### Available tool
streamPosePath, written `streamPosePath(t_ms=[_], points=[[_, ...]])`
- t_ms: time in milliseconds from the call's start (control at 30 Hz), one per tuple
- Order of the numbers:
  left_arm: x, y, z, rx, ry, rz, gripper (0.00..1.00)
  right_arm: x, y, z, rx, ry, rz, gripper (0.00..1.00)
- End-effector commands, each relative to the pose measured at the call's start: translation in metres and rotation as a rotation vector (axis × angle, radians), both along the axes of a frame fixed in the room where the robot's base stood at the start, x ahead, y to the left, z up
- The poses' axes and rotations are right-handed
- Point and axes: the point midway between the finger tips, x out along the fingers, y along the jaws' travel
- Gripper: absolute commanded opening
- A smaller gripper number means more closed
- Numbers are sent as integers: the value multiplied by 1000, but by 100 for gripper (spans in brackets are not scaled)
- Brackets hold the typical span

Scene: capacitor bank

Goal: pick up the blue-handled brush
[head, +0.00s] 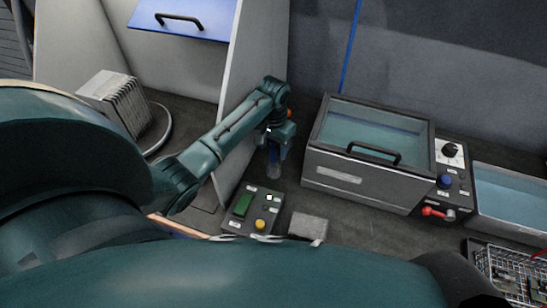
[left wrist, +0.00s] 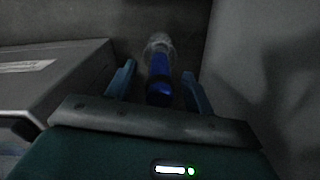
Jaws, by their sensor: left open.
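The blue-handled brush (left wrist: 158,82) shows in the left wrist view, its blue handle toward me and its pale bristle end farther off. My left gripper (left wrist: 158,70) is open, with one finger on each side of the handle. I see gaps between the fingers and the handle; contact cannot be told. In the head view my left gripper (head: 275,148) points down beside the grey partition and partly hides the brush (head: 274,170). My right gripper is not in view.
A grey lidded tank (head: 325,175) stands right of the gripper, and a partition (head: 243,90) stands left. A control box (head: 240,223) with a green display and a grey block (head: 308,226) lie in front. A blue-liquid basin (head: 510,190) and a wire basket (head: 505,265) are farther right.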

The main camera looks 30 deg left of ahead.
Motion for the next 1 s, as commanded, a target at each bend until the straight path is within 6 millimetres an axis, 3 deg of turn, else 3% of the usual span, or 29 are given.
streamPosePath(t_ms=[67, 633, 867, 1000], points=[[0, 0, 0, 0, 0, 0, 52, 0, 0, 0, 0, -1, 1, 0], [0, 0, 0, 1, 0, 0, 5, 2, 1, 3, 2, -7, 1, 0], [0, 0, 1, 1, -1, 0, 4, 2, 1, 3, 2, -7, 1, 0], [1, 1, 13, 1, -3, 0, 4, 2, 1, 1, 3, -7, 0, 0]])
